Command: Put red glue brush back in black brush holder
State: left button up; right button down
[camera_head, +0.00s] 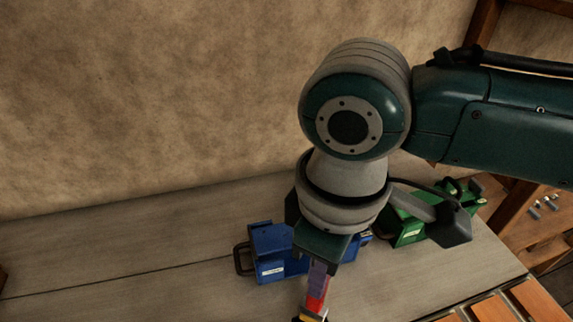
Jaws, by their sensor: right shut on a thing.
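My right arm comes in from the right, and its gripper (317,276) points down near the bottom edge of the head view. It is shut on the red glue brush (316,293), whose red part shows just below the gripper. Below the red part is a small dark and yellowish piece, cut off by the picture edge; I cannot tell whether it belongs to the brush. I cannot make out the black brush holder. My left gripper is not in view.
A blue box (270,265) with a dark handle stands behind the gripper, partly hidden by it. A green box (408,232) stands to the right, behind my arm. Wooden slats (533,297) lie at the lower right. The left of the grey tabletop (120,265) is clear.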

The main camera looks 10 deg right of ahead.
jog(key=shift+f, duration=0.45)
jog(key=c, duration=0.8)
grip_release()
jog(key=shift+r, duration=0.1)
notch_tip(320, 180, up, 13)
jog(key=s+a+f+m+t+y, duration=0.2)
jog(key=s+a+f+y, duration=0.2)
jog(key=s, duration=0.1)
jog(key=s+d+f+m+h, duration=0.1)
jog(key=s+d, duration=0.1)
jog(key=d, duration=0.2)
jog(key=s+d+f+m+t+h, duration=0.1)
jog(key=s+d+m, duration=0.1)
jog(key=d, duration=0.3)
jog(key=s+d+f+m+h, duration=0.1)
jog(key=s+d+m, duration=0.1)
jog(key=s+d, duration=0.1)
jog(key=shift+d+f+t+h+p, duration=0.3)
jog(key=shift+d+h, duration=0.1)
jog(key=shift+d, duration=0.25)
